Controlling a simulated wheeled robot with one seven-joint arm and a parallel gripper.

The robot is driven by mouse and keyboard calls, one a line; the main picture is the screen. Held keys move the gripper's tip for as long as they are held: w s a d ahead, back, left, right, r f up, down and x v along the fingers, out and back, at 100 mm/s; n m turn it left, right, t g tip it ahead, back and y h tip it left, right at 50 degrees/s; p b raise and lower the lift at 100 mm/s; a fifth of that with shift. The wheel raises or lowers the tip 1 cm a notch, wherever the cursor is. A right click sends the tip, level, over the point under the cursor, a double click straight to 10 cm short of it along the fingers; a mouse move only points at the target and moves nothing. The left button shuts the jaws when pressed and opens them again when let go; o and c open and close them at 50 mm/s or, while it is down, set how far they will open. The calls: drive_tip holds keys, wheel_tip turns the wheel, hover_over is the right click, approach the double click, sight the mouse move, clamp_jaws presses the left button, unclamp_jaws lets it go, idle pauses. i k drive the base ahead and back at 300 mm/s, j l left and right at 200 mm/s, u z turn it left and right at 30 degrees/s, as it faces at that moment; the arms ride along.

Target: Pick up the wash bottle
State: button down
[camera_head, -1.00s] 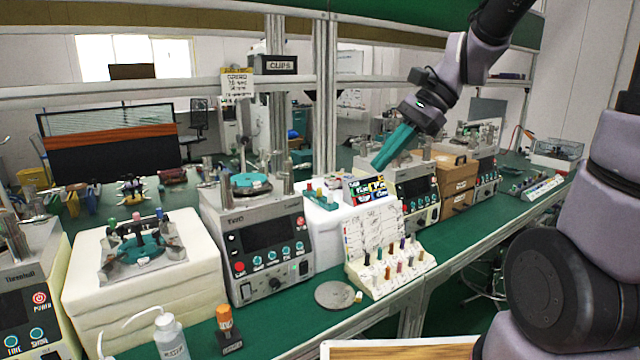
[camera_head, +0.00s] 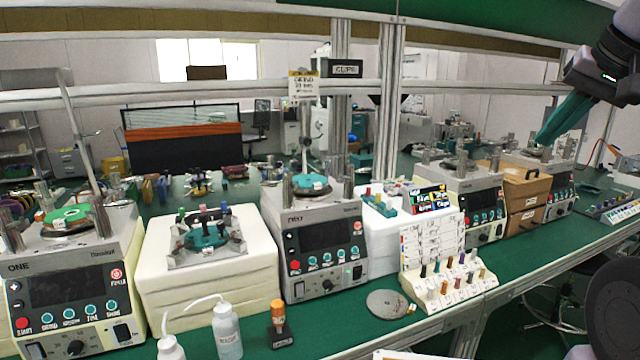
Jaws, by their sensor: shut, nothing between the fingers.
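A white translucent wash bottle (camera_head: 227,332) with a bent white spout stands upright near the front edge of the green bench, left of centre. My gripper (camera_head: 552,130), with teal fingers, is at the upper right, raised above the bench and far from both bottles. Its fingers look shut and hold nothing.
An orange-topped stamp-like item (camera_head: 279,325) stands just right of the wash bottle. Lapping machines (camera_head: 328,245) and a white foam block (camera_head: 207,285) stand behind. A grey disc (camera_head: 387,303) and a rack of coloured pegs (camera_head: 452,284) lie to the right.

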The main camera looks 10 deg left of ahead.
sight(225, 325)
drive_tip(key=u, duration=1.65)
drive_tip(key=k+u, duration=0.6)
